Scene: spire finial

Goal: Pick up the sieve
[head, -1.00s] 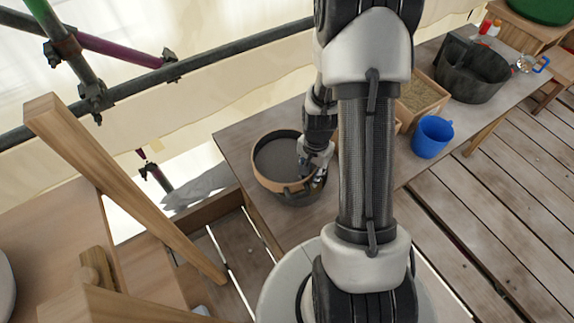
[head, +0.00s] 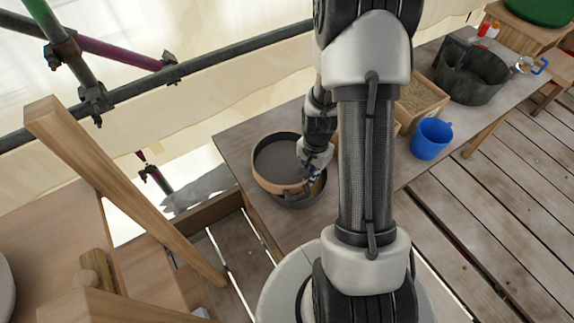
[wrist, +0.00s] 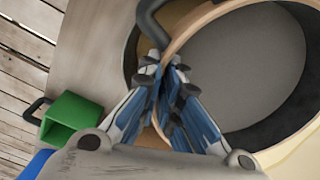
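The sieve (head: 277,158) is a round wooden hoop with a grey mesh, at the near left part of the workbench in the head view. It sits over a dark round vessel (head: 316,190), whose edge shows at the lower right. In the wrist view the sieve's mesh (wrist: 245,60) fills the upper right. My gripper (head: 306,186) is at the sieve's near right rim. In the wrist view my gripper's fingers (wrist: 167,68) are close together with the pale rim between them. The exact contact is partly hidden by the fingers.
A blue mug (head: 431,138), a wooden box of grainy material (head: 420,98) and a black bucket (head: 472,80) stand farther right on the bench (head: 232,140). A green box-shaped object (wrist: 75,118) lies near the gripper in the wrist view. A scaffold rail runs behind.

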